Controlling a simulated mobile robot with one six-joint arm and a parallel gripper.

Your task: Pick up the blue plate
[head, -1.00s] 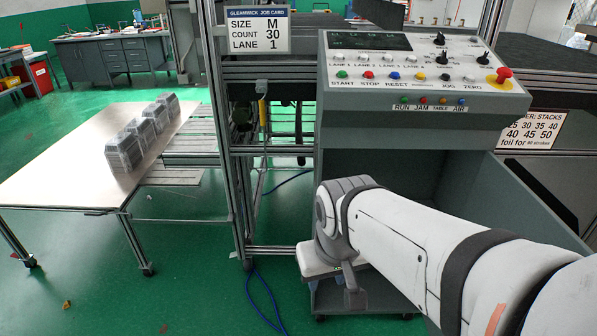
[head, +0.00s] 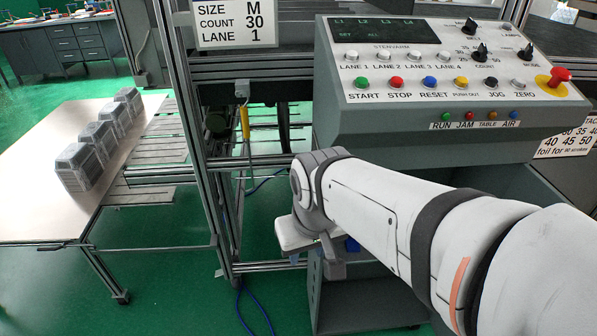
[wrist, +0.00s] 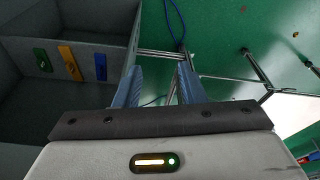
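The blue plate (wrist: 101,66) is a small upright tag on the grey wall of a bin in the wrist view, at the right end of a row beside a yellow plate (wrist: 70,63) and a green plate (wrist: 40,60). My gripper (wrist: 160,70) is open, its two bluish fingers apart with nothing between them. The blue plate lies to the left of the fingers and apart from them. In the head view a small blue patch (head: 352,244) shows beside my wrist; I cannot tell surely whether it is the blue plate. My arm hides much of the cabinet there.
A control console (head: 450,100) with buttons stands above the cabinet. A metal frame post (head: 190,150) rises left of my wrist. A table (head: 40,200) with several wrapped foil stacks stands at left. Green floor is open below the frame.

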